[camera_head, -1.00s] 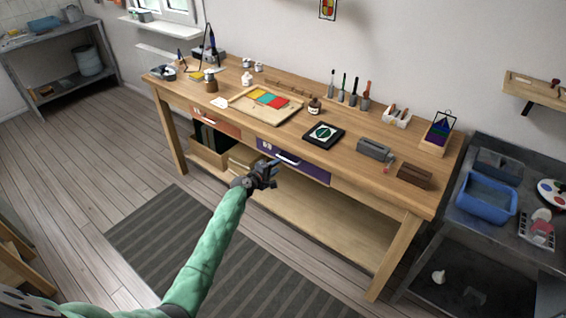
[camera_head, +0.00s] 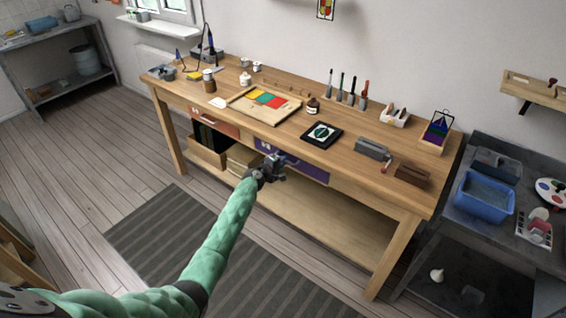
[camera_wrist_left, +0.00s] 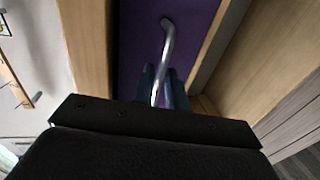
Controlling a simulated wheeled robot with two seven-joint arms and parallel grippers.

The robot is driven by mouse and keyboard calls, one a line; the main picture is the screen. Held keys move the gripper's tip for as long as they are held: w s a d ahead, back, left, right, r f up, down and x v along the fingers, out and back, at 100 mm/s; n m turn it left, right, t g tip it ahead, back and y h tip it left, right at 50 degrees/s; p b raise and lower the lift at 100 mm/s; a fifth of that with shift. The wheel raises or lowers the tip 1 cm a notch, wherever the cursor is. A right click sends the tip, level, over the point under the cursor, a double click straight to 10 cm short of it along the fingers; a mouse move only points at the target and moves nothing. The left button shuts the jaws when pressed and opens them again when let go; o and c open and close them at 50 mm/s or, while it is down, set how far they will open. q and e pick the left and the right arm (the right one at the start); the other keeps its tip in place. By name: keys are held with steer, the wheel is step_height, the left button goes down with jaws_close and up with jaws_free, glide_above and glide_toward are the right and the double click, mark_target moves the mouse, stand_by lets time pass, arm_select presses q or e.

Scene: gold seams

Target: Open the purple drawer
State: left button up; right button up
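The purple drawer (camera_head: 305,170) is set under the front edge of the wooden workbench, and its front looks closed. Its purple face (camera_wrist_left: 140,40) and curved metal handle (camera_wrist_left: 168,40) fill the top of the left wrist view. My left gripper (camera_head: 277,165) is at the drawer front and covers the handle in the head view. In the left wrist view its two dark fingers (camera_wrist_left: 161,88) sit close on either side of the handle, shut on it. The far ends of the fingers and part of the handle are hidden. My right gripper is not in view.
An orange-red drawer (camera_head: 215,123) is further left under the workbench (camera_head: 340,183). A wooden crate (camera_head: 207,152) stands on the lower shelf. Tools, a framed picture (camera_head: 322,134) and a tray of coloured pieces lie on top. A striped rug (camera_head: 150,240) covers the floor in front.

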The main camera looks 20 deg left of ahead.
arm_select(q)
jaws_close()
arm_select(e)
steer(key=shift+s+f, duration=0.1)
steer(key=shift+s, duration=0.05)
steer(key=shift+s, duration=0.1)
